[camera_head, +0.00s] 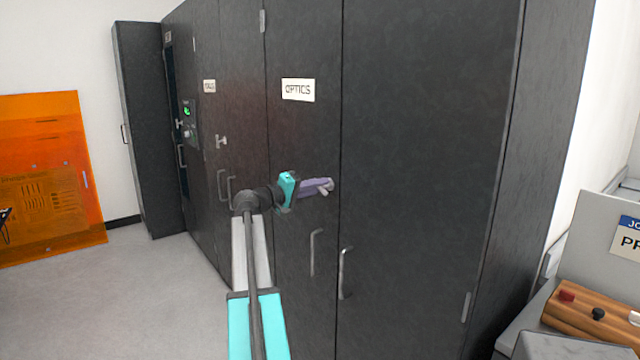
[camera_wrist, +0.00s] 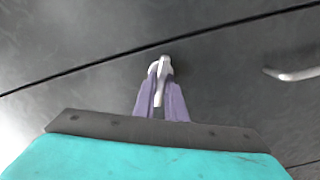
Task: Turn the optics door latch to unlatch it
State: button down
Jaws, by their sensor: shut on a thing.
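The optics door (camera_head: 303,140) is a dark cabinet panel with a white "OPTICS" label (camera_head: 298,90). Its latch (camera_head: 327,188) is a small silver turn handle near the door's right edge, above the pull handle. In the wrist view the latch (camera_wrist: 163,68) sits between the purple fingers, close to the door seam. My gripper (camera_head: 322,186) has its fingers closed around the latch's lever; it also shows in the wrist view (camera_wrist: 162,95). The fingers hide part of the lever. The door looks flush with its neighbour.
Silver pull handles (camera_head: 345,273) stick out below the latch on both sides of the seam. Another latch (camera_head: 221,142) is on the door to the left. An orange panel (camera_head: 50,180) stands at far left. A bench with a wooden block (camera_head: 590,322) is at lower right. Floor is clear at left.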

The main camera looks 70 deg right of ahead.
jog(key=shift+s+f+n+p, duration=0.15)
jog(key=shift+n+p, duration=0.3)
jog(key=shift+n, duration=0.65)
jog(key=shift+f+n+p, duration=0.1)
jog(key=shift+n+p, duration=0.35)
jog(key=shift+n, duration=0.65)
jog(key=c, duration=1.8)
grip_release()
jog(key=shift+a, duration=0.1)
jog(key=shift+w+a, duration=0.2)
jog(key=shift+w, duration=0.1)
jog(key=b+v, duration=0.2)
jog(key=v, duration=1.1)
jog(key=shift+a, duration=0.1)
